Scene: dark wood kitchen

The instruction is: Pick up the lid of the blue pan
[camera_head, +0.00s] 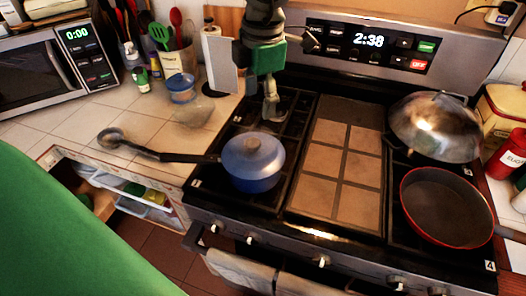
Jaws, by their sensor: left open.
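The blue pan (254,182) sits on the front left burner of the stove, with its blue lid (250,158) on top. A small knob shows near the lid's middle. A dark handle (188,157) reaches left from the pan over the counter. My left gripper (270,113) hangs down above the rear left burner, behind and slightly right of the lid in the picture. It is open, with nothing seen between its fingers, and looks apart from the lid. My right gripper is out of view.
A wok-like metal dome (435,127) and a red-rimmed pan (446,207) occupy the right burners. The middle griddle (340,165) is bare. A utensil holder (178,64) and a small blue-lidded container (181,88) stand on the left counter. An open drawer (133,189) is below.

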